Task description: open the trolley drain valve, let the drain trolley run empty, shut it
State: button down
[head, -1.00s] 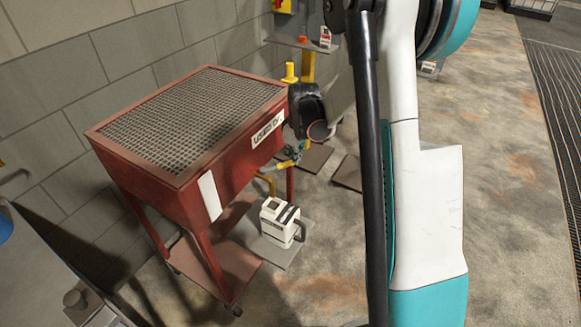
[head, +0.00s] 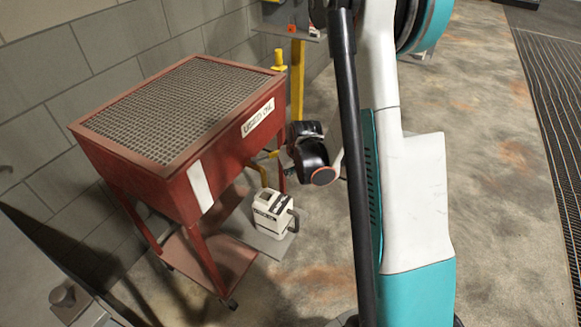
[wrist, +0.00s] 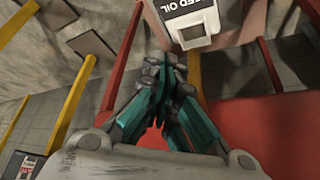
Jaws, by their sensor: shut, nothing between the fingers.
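The drain trolley (head: 150,180) is a red tank on legs with a grated top and a "USED OIL" label, at left in the head view. A yellow drain pipe (head: 262,173) shows under its right end.
The jug stands on a grey plate (head: 284,246) beside the trolley's red lower shelf (head: 180,262). A yellow post (head: 297,80) with a small shelf stands behind, by the block wall. A grey surface (head: 40,270) is at lower left.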

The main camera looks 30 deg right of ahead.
aim_at(270, 156)
jog(key=shift+w+d+b, duration=0.2)
jog(key=shift+w+b, duration=0.3)
jog(key=shift+w, duration=1.65)
jog(key=shift+w, duration=0.15)
